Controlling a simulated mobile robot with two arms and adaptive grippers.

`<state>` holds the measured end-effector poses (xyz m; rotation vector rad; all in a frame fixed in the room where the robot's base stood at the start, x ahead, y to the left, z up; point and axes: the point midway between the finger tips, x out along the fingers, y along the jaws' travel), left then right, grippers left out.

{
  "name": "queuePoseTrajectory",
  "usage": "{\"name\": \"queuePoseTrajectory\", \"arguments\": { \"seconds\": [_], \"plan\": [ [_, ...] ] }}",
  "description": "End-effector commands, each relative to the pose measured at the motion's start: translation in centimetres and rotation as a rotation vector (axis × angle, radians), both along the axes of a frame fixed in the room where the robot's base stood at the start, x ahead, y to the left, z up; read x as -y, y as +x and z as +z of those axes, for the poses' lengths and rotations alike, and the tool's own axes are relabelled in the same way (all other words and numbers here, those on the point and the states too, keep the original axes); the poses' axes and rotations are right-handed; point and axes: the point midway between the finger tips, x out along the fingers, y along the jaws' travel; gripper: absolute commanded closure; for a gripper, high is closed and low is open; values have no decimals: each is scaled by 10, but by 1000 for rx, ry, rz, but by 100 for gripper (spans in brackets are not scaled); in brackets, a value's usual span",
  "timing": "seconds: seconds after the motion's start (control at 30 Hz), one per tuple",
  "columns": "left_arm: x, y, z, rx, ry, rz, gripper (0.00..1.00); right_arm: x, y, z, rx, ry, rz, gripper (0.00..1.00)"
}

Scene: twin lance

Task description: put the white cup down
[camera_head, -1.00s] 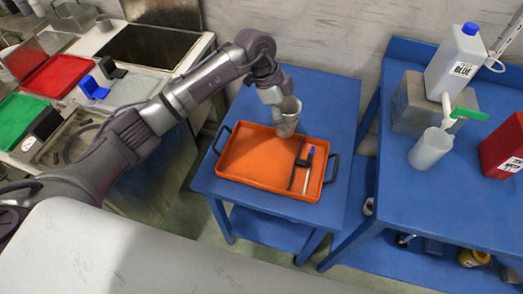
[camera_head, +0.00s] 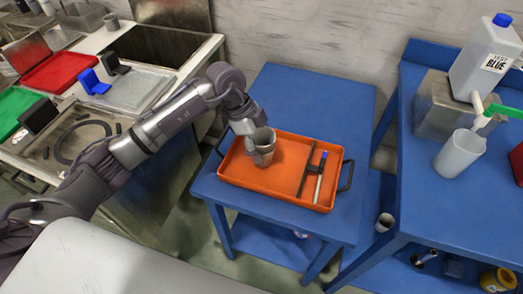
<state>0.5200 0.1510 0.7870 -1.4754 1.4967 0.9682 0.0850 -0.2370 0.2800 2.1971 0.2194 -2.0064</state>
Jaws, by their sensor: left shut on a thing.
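The white cup (camera_head: 263,155), greyish in this light, is upright in my left gripper (camera_head: 256,143). The gripper is shut on it, and the fingers partly hide its side. The cup is over the back left part of the orange tray (camera_head: 250,182). I cannot tell whether its base touches the tray floor. My right gripper is not in view.
The tray stands on a blue table (camera_head: 300,95). A dark tool (camera_head: 307,168) and a blue-capped pen (camera_head: 320,177) lie in its right part. Its left front is clear. Another white cup (camera_head: 459,154) stands under a jug's spout (camera_head: 480,103) on the right table.

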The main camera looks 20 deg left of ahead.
Motion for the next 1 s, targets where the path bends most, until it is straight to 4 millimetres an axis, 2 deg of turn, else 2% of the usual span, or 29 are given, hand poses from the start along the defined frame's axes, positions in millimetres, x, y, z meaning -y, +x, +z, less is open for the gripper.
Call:
{"name": "queuePoseTrajectory", "arguments": {
  "seconds": [0.3,0.33,0.47,0.83,1.0],
  "plan": [
    [0,0,-1,0,0,0,66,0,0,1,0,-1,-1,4],
    [0,0,-1,0,0,0,31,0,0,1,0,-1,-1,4],
    [0,0,-1,0,0,0,10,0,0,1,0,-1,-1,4],
    [0,0,1,1,0,0,8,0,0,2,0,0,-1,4],
    [-7,1,20,4,1,2,8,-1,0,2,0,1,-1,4]
  ]
}}
